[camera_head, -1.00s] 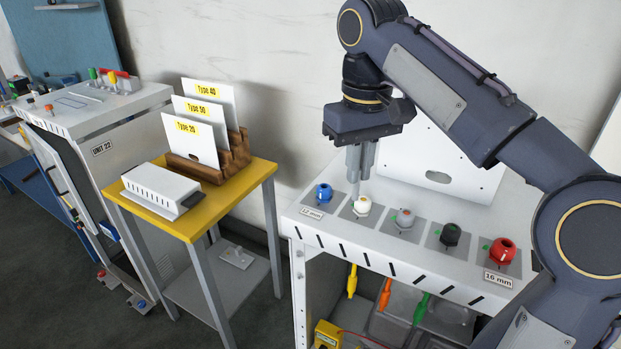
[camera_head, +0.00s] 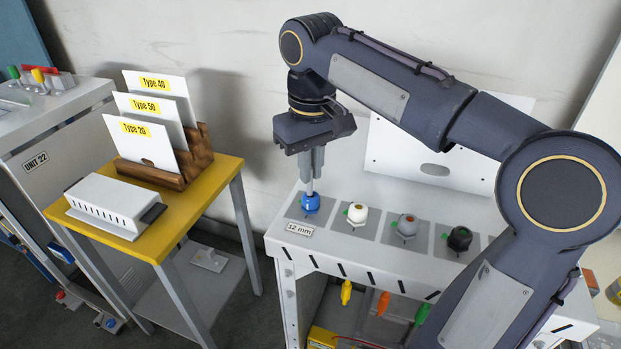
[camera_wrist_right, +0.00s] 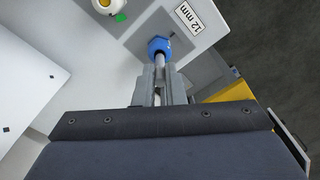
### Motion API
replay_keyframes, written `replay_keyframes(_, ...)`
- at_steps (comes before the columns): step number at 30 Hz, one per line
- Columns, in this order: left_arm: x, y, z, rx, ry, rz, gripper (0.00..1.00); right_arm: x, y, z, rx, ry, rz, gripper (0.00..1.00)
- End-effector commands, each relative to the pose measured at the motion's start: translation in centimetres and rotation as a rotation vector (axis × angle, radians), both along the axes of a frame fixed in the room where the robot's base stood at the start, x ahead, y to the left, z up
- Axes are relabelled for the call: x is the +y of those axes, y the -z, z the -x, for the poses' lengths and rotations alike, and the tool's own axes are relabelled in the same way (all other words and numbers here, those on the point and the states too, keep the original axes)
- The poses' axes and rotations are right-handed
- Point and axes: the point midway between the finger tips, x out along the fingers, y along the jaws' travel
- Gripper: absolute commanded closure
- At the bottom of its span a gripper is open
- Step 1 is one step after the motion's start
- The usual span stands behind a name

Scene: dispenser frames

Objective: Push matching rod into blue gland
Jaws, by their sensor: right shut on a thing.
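The blue gland (camera_head: 310,204) sits on a grey square at the left end of the white bench top, behind the "12 mm" label (camera_head: 299,229). My right gripper (camera_head: 311,172) points down right above it and is shut on a light grey rod (camera_wrist_right: 160,63). The rod's lower end meets the top of the blue gland (camera_wrist_right: 159,46) in the right wrist view. I cannot tell how deep it goes in. My left gripper is not in view.
White (camera_head: 357,213), grey (camera_head: 406,226) and black (camera_head: 459,238) glands stand in a row to the right. A white upright panel (camera_head: 400,155) is behind. A yellow table (camera_head: 190,215) with type cards (camera_head: 150,140) stands to the left.

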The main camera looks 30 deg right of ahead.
Motion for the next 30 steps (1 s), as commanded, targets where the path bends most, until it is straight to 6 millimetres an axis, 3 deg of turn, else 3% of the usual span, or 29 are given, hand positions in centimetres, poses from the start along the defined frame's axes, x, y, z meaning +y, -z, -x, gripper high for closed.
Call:
replay_keyframes(1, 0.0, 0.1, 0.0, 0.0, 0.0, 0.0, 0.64, 0.0, 1.8, 0.2, 0.031, -0.001, 0.003, 1.0)
replay_keyframes(6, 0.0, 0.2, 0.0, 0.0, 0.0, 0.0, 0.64, 0.0, 3.1, 0.1, 0.032, -0.001, 0.001, 1.0)
replay_keyframes(11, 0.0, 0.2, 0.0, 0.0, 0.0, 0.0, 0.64, 0.0, 2.9, 0.0, 0.023, -0.001, 0.001, 1.0)
replay_keyframes(12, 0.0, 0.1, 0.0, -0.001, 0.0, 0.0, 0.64, 0.0, 2.9, 0.0, 0.023, -0.001, 0.001, 0.85)
replay_keyframes(16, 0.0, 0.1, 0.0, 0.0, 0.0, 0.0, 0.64, 0.0, 2.8, 0.0, 0.023, -0.001, 0.001, 0.69)
replay_keyframes(25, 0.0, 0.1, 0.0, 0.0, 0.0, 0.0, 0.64, 0.0, 2.6, 0.1, 0.023, -0.002, 0.001, 0.69)
replay_keyframes(30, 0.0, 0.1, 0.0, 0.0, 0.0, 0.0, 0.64, 0.1, 0.8, 0.0, 0.02, -0.003, 0.0, 0.69)
